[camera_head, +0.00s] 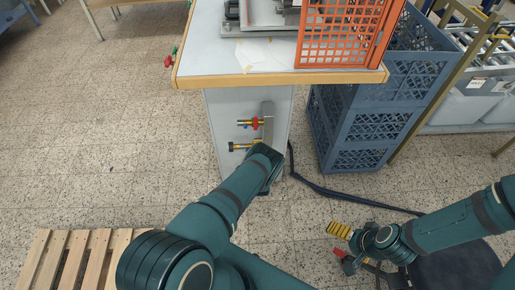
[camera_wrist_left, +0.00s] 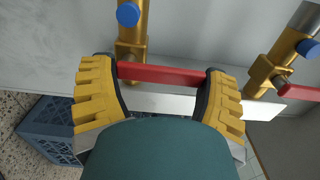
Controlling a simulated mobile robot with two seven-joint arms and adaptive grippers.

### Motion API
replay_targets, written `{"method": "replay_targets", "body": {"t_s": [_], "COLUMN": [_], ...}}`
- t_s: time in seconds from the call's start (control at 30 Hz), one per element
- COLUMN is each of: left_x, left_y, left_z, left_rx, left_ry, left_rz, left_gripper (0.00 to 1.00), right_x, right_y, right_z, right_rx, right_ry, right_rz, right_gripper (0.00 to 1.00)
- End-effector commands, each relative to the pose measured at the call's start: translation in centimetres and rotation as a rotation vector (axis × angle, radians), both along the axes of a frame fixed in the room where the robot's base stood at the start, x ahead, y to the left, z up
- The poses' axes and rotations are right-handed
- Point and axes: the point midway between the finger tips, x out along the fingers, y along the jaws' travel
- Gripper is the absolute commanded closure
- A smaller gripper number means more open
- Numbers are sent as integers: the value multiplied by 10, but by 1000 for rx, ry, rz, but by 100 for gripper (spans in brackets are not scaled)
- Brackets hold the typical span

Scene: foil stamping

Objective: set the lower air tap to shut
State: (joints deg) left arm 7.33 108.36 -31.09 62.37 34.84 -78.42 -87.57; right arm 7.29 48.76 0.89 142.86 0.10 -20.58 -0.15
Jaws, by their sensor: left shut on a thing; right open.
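The lower air tap (camera_head: 240,146) is brass, on the grey side panel of the bench, below the upper tap with a red lever (camera_head: 255,123). My left arm reaches the panel beside it, and its wrist hides the left gripper in the head view. In the left wrist view my left gripper (camera_wrist_left: 163,75) is shut on a red lever (camera_wrist_left: 165,74), held between its yellow fingers. This lever lies across its brass tap body (camera_wrist_left: 131,38). The other brass tap (camera_wrist_left: 265,72) is free, its red lever (camera_wrist_left: 300,92) cut by the edge. My right gripper (camera_head: 347,248) is open, low at right.
The wooden-edged bench top (camera_head: 270,82) overhangs the panel. Blue crates (camera_head: 350,130) stand right of it. A dark hose (camera_head: 330,192) runs along the floor. A pallet (camera_head: 75,255) lies at lower left. A red thing (camera_head: 345,262) by the right gripper is unclear.

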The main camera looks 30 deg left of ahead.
Motion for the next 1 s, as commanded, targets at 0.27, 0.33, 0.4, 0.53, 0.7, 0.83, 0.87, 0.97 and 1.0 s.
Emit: {"method": "replay_targets", "body": {"t_s": [0.27, 0.33, 0.4, 0.53, 0.7, 0.83, 0.87, 0.97, 1.0], "left_x": [0, 0, 0, -5, -26, -50, -55, -72, -77], "left_y": [0, 0, 0, -4, -17, -31, -35, -45, -48], "left_z": [0, 0, 0, 0, -1, -1, -1, -1, 0], "left_rx": [0, 0, 0, 0, 0, 0, 0, -1, 0], "left_ry": [0, 0, 0, 0, 4, 4, 4, 3, 4], "left_rz": [-1, -1, -1, -1, -2, -2, -2, -3, -2], "left_gripper": [0, 0, 0, 0, 0, 0, 0, 0, 0], "right_x": [0, 0, 0, 0, 0, 0, 0, 0, 0], "right_y": [0, 0, 0, 0, 0, 0, 0, 0, 0], "right_z": [0, 0, 0, 0, 0, 0, 0, 0, 0], "right_rx": [0, 0, 0, 0, 0, 0, 0, 0, 0], "right_ry": [0, 0, 0, 0, 0, 0, 0, 0, 0], "right_rz": [0, 0, 0, 0, 0, 0, 0, 0, 0], "right_gripper": [0, 0, 0, 0, 0, 0, 0, 0, 0]}}
